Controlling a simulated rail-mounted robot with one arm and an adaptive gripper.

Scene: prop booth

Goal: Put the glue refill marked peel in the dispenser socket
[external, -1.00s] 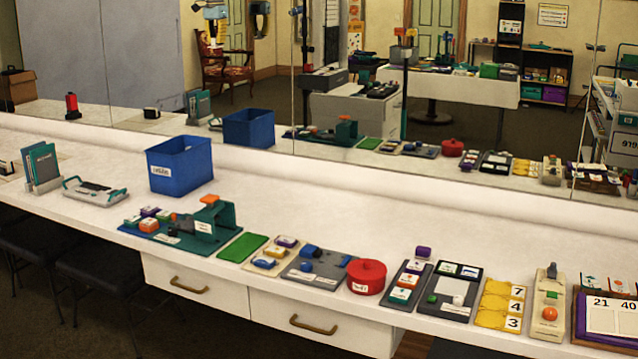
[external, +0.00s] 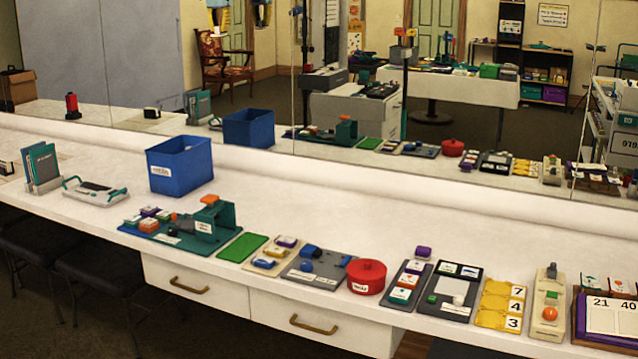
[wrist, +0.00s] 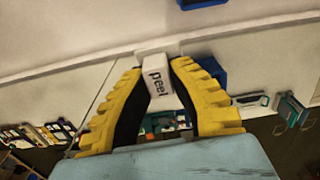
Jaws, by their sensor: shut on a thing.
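My gripper (wrist: 162,75) has yellow ridged fingers and is shut on a white block, the glue refill marked peel (wrist: 157,88). The refill is held between the fingertips, clear of the counter, with its word facing the wrist camera. In the external view, a teal stand (external: 213,222) with an orange top is on a teal base (external: 182,243); it looks like the dispenser. Its label is too small to read and its socket cannot be made out. Several purple and orange blocks with white tops (external: 149,226) sit on the base's left part. My gripper is not directly visible there.
A blue bin (external: 180,168) stands behind the teal base; a grey tray with teal handles (external: 94,191) is to the left. A green mat (external: 242,247), a grey board (external: 318,268) and a red pot (external: 367,277) are to the right. A mirror runs behind the counter.

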